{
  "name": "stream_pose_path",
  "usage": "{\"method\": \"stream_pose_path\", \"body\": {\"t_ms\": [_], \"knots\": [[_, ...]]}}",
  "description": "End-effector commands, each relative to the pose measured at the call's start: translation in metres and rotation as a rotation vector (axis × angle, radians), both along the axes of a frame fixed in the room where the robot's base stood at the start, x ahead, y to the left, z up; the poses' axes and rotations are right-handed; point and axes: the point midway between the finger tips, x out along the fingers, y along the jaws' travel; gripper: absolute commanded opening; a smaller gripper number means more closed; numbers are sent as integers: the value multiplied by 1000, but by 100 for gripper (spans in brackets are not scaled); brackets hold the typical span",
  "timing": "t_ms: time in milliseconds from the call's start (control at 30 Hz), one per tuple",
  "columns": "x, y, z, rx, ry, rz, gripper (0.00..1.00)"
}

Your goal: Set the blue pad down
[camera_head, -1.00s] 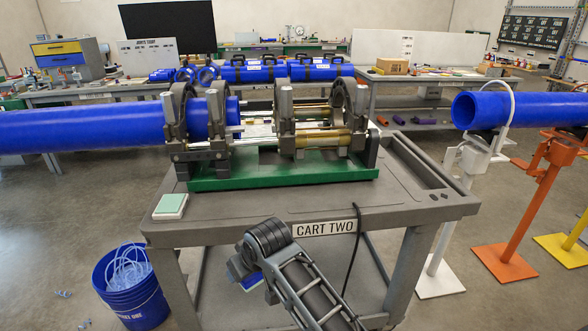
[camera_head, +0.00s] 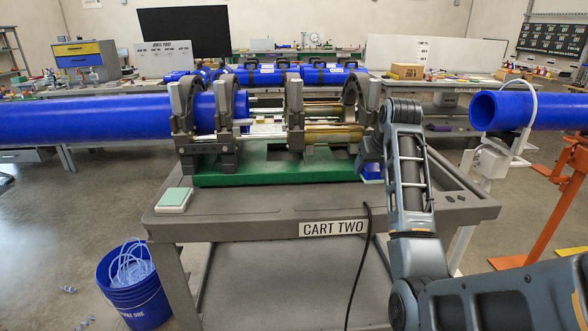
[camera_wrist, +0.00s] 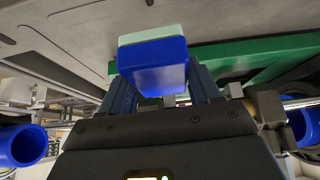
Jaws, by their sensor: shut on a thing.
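The blue pad (camera_wrist: 153,70) is a blue block with a pale green layer on its far side. In the wrist view it sits between the two fingers of my gripper (camera_wrist: 160,84), which is shut on it. The pale green layer faces the grey cart top (camera_wrist: 70,25). I cannot tell whether it touches the cart. In the head view a bit of the blue pad (camera_head: 372,171) shows low over the right part of the cart, by the right end of the green machine base (camera_head: 270,170). My arm hides most of the gripper there.
A pale green and white pad (camera_head: 174,199) lies at the cart's front left. The fusion machine (camera_head: 290,125) holds a long blue pipe (camera_head: 90,119) at left. Another blue pipe (camera_head: 515,110) rests on stands at right. The cart's front strip is mostly clear.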

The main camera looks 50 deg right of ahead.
Motion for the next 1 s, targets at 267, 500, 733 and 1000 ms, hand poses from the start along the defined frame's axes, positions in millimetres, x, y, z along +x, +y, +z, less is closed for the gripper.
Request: {"method": "stream_pose_path", "body": {"t_ms": [267, 500, 733, 1000], "knots": [[7, -8, -4, 3, 0, -20, 34], [56, 3, -34, 4, 2, -21, 34], [93, 10, -57, 2, 0, -23, 34], [103, 13, -76, 4, 2, -24, 34]]}}
